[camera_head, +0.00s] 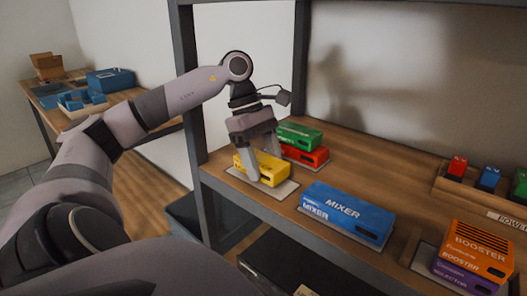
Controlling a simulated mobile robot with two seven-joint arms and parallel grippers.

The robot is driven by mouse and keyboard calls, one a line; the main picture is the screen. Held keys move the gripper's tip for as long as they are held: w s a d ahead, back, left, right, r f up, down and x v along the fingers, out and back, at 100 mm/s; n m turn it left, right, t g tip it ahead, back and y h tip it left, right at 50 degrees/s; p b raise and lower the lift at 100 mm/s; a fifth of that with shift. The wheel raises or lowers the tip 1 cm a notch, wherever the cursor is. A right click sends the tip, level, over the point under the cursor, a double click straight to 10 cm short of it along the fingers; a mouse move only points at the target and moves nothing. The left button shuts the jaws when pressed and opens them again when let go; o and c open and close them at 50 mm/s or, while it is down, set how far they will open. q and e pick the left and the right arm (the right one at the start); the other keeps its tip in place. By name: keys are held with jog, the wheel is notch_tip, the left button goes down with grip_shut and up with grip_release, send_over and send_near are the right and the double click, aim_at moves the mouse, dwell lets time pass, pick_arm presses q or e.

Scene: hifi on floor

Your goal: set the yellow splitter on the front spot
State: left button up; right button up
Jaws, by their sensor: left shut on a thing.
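The yellow splitter (272,174) is a small box at the front left of the wooden shelf. My left gripper (262,168) reaches down from above and is shut on it. The splitter is over a grey flat spot (283,190) near the shelf's front edge, whose border shows around it. I cannot tell whether its underside touches the spot. The fingers hide part of the box. My right gripper is not in view.
A green box (299,136) and a red box (305,155) are just behind the splitter. A blue mixer box (347,212) lies to its right. An orange booster (479,246) sits on a purple box (466,275). A dark shelf post (191,90) stands left of the gripper.

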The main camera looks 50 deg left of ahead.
pick_arm(q)
jog(key=shift+f+b, duration=0.35)
jog(key=shift+f, duration=0.1)
dwell(0.4)
jog(key=o, duration=1.2)
jog(key=shift+o, duration=0.2)
